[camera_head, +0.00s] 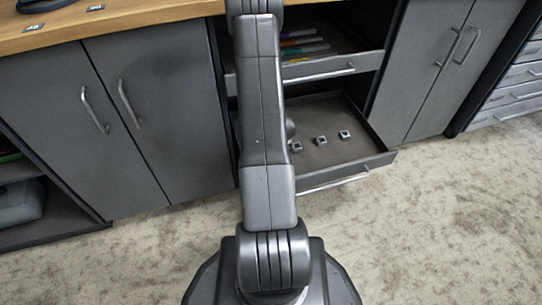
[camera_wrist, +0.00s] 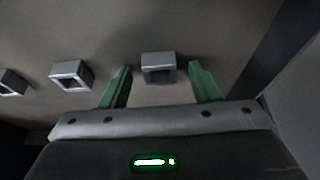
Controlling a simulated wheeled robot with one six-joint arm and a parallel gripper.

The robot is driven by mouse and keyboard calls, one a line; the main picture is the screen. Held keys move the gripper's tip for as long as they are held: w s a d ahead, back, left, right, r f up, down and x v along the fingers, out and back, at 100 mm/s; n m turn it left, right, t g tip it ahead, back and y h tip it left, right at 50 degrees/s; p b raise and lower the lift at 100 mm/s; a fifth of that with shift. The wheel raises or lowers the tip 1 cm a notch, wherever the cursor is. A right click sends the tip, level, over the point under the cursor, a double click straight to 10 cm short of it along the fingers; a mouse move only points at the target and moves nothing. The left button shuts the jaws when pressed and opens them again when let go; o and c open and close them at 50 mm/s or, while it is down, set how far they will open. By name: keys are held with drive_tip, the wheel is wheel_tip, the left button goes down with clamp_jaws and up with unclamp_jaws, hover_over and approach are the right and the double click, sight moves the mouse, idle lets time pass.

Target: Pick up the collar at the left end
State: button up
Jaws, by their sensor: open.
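Several small grey square collars with square holes stand in a row in the open lower drawer (camera_head: 337,156). In the head view I see a left collar (camera_head: 295,147) close beside my arm, a middle collar (camera_head: 320,140) and a right collar (camera_head: 344,134). In the wrist view, my gripper (camera_wrist: 161,70) is open, its green fingers on either side of one collar (camera_wrist: 158,62) at the row's right end in that view, with gaps showing. Two others (camera_wrist: 72,75) (camera_wrist: 11,83) lie to its left. My arm hides the gripper in the head view.
An upper drawer (camera_head: 318,71) with coloured items is pulled out above the lower one. Closed cabinet doors (camera_head: 150,120) stand on the left, with more doors (camera_head: 425,65) on the right. A dark drawer edge (camera_wrist: 270,65) runs right of the gripper. Carpet (camera_head: 450,230) in front is clear.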

drive_tip(key=c, duration=1.1)
drive_tip(key=shift+r, duration=0.15)
